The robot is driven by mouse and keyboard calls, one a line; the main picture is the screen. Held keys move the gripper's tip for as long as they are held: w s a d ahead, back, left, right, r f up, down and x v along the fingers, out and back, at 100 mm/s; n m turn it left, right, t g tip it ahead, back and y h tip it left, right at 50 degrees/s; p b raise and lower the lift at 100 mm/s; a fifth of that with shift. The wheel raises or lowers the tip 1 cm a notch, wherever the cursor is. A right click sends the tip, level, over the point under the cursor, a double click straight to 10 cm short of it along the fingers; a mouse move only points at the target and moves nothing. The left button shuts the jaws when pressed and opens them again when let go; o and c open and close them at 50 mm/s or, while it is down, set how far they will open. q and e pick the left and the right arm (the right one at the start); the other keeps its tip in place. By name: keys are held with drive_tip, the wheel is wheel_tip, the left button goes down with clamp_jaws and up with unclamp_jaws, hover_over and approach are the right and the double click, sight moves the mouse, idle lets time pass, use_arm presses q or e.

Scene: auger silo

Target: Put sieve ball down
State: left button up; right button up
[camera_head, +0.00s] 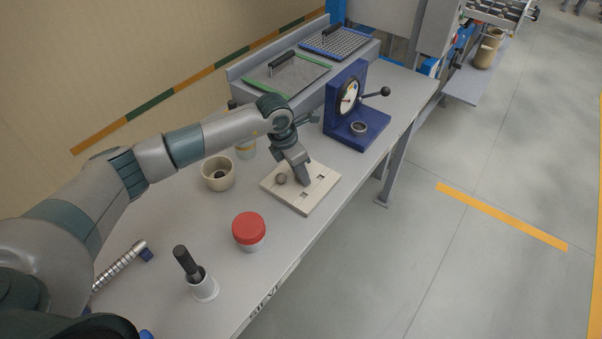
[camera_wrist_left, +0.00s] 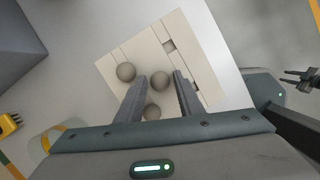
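A pale square board (camera_head: 320,196) with square holes lies on the table near its right edge; it also shows in the left wrist view (camera_wrist_left: 184,30). My left gripper (camera_head: 304,182) points down over it. In the left wrist view its fingers (camera_wrist_left: 160,83) are apart. One grey ball (camera_wrist_left: 160,80) is between the fingertips, with visible gaps beside it. A second ball (camera_wrist_left: 126,71) sits left of the fingers, and a third (camera_wrist_left: 152,112) is partly hidden by the gripper body. The head view shows one ball (camera_head: 281,178) on the board; the gripper hides the others. My right gripper is not seen in the head view.
A red-lidded jar (camera_head: 249,228), a beige cup (camera_head: 218,174) and a white cup with a black handle (camera_head: 203,287) stand nearby. A blue dial press (camera_head: 345,110) is behind the board. Sieve trays (camera_head: 290,75) stand at the back.

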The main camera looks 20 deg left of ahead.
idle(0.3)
use_arm(q)
clamp_jaws()
drive_tip(key=shift+r, duration=0.1)
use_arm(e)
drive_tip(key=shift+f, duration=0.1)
